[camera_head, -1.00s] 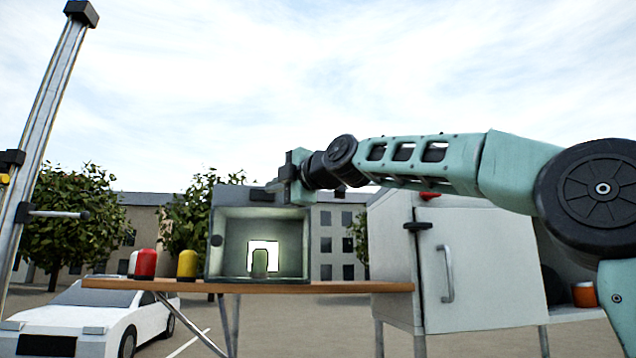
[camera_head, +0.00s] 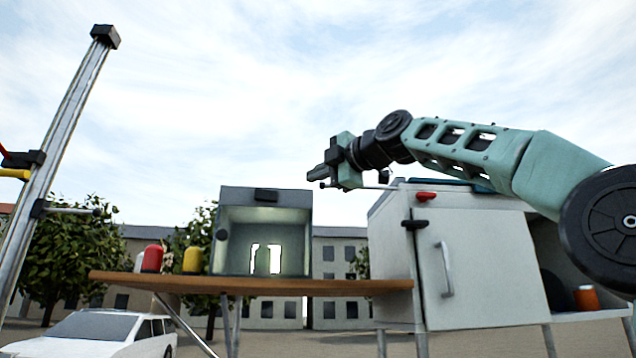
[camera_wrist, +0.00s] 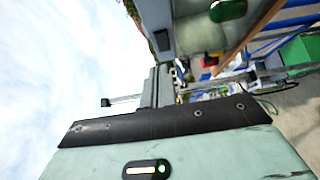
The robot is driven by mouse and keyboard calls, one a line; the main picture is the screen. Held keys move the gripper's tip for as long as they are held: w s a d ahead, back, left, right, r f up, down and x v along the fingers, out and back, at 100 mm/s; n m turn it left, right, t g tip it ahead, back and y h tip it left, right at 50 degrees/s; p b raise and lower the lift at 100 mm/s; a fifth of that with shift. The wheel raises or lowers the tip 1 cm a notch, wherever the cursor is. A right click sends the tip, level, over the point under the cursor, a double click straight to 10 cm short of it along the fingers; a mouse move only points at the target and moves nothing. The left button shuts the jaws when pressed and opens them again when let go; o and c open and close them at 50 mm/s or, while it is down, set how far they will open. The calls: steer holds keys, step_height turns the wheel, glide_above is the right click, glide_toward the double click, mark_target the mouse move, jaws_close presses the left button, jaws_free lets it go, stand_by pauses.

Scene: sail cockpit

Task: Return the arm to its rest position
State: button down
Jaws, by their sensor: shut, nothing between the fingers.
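My teal arm (camera_head: 470,150) reaches in from the right in the head view, raised against the sky. My gripper (camera_head: 318,177) is at its left end, pointing left, shut and empty. It hangs in the air above and to the right of the open box (camera_head: 222,240), clear of it. In the wrist view, a teal and black part of my own body fills the lower half, and the fingertips cannot be made out.
The box stands on a wooden table (camera_head: 340,288) beside a red canister (camera_head: 152,258) and a yellow canister (camera_head: 193,260). A white cabinet (camera_head: 480,270) stands right, below my arm, with an orange jar (camera_head: 586,297) in its open side. A metal post (camera_head: 62,140) rises at left.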

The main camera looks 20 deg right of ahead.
stand_by(0.6)
steer(key=w+a+f+m+g, duration=0.1)
steer(key=a+f+m+g, duration=0.15)
steer(key=a+f, duration=0.6)
steer(key=w+a+f+m+g, duration=0.1)
steer(key=a+f+g, duration=0.3)
steer(key=f, duration=0.7)
steer(key=s+a+f+m+g, duration=0.1)
steer(key=s+a+f, duration=0.25)
steer(key=f, duration=0.45)
steer(key=s+a+f+m+g, duration=0.2)
steer(key=a+f, duration=0.2)
steer(key=f, duration=0.4)
steer(key=s+a+f+m+g+h, duration=0.1)
steer(key=s+f+m+g+h, duration=0.1)
steer(key=s+f, duration=0.65)
steer(key=s+d+f+m+g+h, duration=0.2)
steer(key=s+d+f+m, duration=0.1)
steer(key=s+f, duration=0.7)
steer(key=s+d+f+m+g+h, duration=0.2)
steer(key=s+d+f, duration=0.4)
steer(key=s+f, duration=0.5)
step_height(320, 180, down, 2)
steer(key=shift+s+m+g, duration=0.25)
steer(key=shift+m+g, duration=0.3)
